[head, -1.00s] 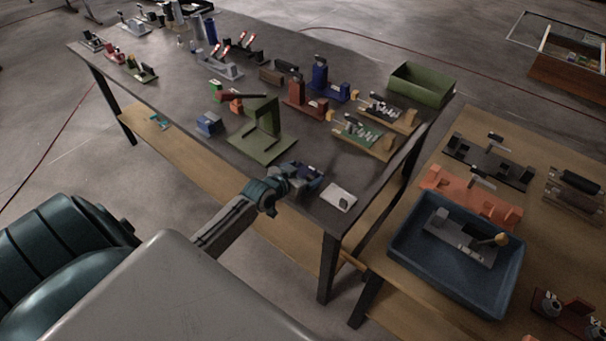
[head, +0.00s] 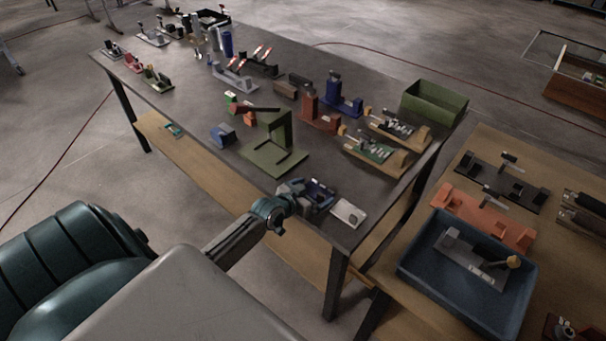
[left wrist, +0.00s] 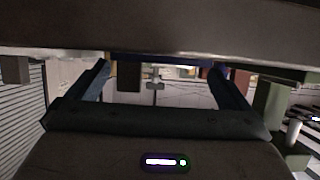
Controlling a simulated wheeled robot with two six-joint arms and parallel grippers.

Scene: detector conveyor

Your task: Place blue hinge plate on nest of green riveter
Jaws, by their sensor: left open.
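The green riveter (head: 277,128) stands on the dark table, with a flat green base (head: 268,160) and an upright frame. Its nest is too small to make out clearly. My left gripper (head: 312,192) is open at the table's front edge, in front of and to the right of the riveter's base. A dark blue shape (head: 321,193) shows at its fingers; I cannot tell whether it is the blue hinge plate, a holder or part of the fingers. In the left wrist view the two blue fingers (left wrist: 160,85) are spread apart, with no plate clearly visible between them. My right gripper is not in view.
A pale plate (head: 348,213) lies right of my gripper. A small blue block (head: 222,135) sits left of the riveter. Several fixtures and a green bin (head: 434,103) stand behind. A blue tray (head: 420,262) is on the wooden table at right.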

